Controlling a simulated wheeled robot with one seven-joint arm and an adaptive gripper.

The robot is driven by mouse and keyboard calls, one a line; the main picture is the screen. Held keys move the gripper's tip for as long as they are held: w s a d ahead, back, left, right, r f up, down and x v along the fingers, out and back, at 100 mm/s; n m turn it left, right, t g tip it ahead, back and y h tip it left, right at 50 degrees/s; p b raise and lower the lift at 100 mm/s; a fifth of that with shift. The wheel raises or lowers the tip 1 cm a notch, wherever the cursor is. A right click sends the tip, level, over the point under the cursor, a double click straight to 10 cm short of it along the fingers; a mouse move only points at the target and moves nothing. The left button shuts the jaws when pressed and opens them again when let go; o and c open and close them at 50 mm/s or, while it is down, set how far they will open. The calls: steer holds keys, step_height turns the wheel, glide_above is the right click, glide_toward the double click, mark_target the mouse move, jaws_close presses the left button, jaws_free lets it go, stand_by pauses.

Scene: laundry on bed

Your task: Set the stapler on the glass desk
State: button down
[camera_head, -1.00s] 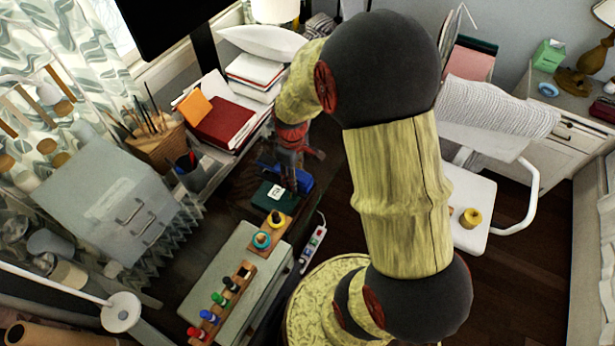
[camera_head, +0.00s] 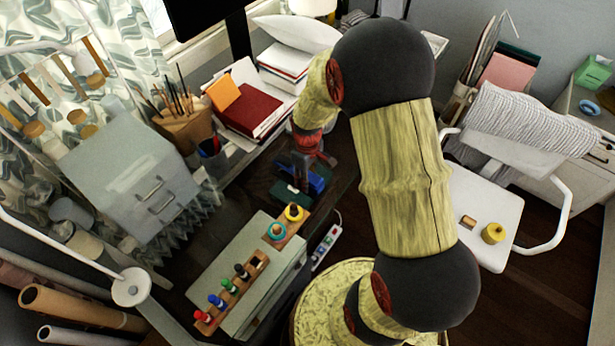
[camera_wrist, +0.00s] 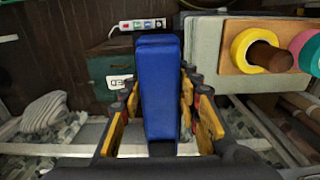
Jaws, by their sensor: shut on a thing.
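The stapler (camera_wrist: 160,88) is a long blue block standing between the fingers of my gripper (camera_wrist: 158,105) in the wrist view. My gripper is shut on it. In the head view my gripper (camera_head: 303,172) hangs over the dark desk area, and part of the blue stapler (camera_head: 317,180) shows beside it. The desk (camera_head: 238,200) looks like a dark, see-through surface between the grey drawer unit and the pale box. Most of it is covered. I cannot tell whether the stapler touches anything below.
A dark green box (camera_wrist: 104,75) with a label is close to the stapler. A pale box (camera_head: 225,290) bears wooden racks with tape rolls and several coloured bottles. A power strip (camera_head: 326,246) lies beside it. A grey drawer unit (camera_head: 130,180) and a pen cup (camera_head: 211,155) stand left.

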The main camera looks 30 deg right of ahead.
steer(key=shift+w+r, duration=0.1)
steer(key=c, duration=1.3)
jaws_free()
step_height(320, 180, up, 12)
steer(key=p, duration=0.3)
steer(key=s+a+r+m+t, duration=0.2)
steer(key=s+a+r, duration=0.3)
steer(key=s+r, duration=0.3)
steer(key=s+a+r+m+t, duration=0.2)
steer(key=s+a+r, duration=0.4)
steer(key=r, duration=0.8)
steer(key=shift+s+a+r+t, duration=0.2)
steer(key=shift+s+r+t, duration=0.2)
steer(key=shift+s+t, duration=0.6)
steer(key=shift+s, duration=0.2)
